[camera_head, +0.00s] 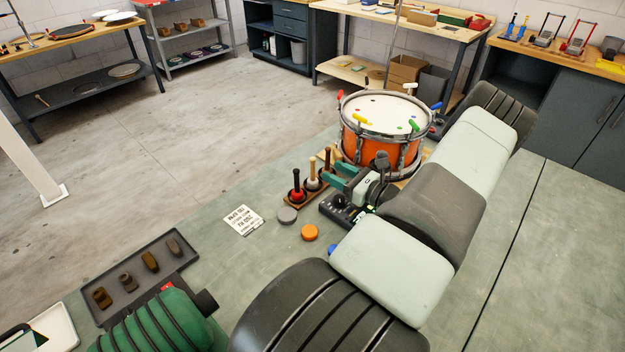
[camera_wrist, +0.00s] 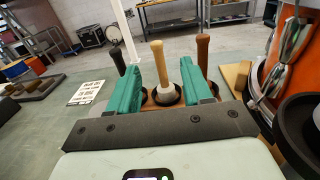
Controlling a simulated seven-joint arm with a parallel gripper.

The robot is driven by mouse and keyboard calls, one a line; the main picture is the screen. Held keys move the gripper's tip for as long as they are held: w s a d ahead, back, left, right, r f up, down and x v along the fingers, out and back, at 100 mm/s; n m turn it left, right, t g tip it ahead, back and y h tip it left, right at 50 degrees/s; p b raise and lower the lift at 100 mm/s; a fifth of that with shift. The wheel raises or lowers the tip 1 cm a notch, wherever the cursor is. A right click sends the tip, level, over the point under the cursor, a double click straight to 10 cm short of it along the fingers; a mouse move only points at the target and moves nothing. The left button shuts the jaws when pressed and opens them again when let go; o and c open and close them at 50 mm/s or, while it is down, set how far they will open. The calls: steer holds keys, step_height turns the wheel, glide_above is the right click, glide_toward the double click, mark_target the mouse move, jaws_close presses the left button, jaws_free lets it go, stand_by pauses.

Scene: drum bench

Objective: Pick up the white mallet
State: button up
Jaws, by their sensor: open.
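The white mallet stands head-down in a wooden rack, with a pale tan handle (camera_head: 312,167) and a whitish head that shows in the wrist view (camera_wrist: 166,92). My gripper (camera_head: 335,176) has two green fingers and reaches toward the rack from the right. In the wrist view the open fingers (camera_wrist: 160,78) appear on either side of the white mallet, with visible gaps. I cannot tell how deep the mallet lies between them. A red mallet (camera_head: 297,190) with a dark handle stands on one side. Another mallet with a brown handle (camera_wrist: 203,48) stands on the other, its head hidden.
An orange drum (camera_head: 382,145) stands close behind my gripper. A grey disc (camera_head: 287,214), an orange disc (camera_head: 309,232) and a printed card (camera_head: 243,220) lie on the green bench. A grey tray (camera_head: 141,262) holds several brown blocks at the lower left.

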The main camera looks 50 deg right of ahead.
mark_target(313, 172)
steer(key=w, duration=0.6)
steer(key=w+a, duration=0.1)
steer(key=w, duration=0.3)
steer(key=shift+r, duration=0.2)
steer(key=shift+c, duration=0.3)
jaws_close()
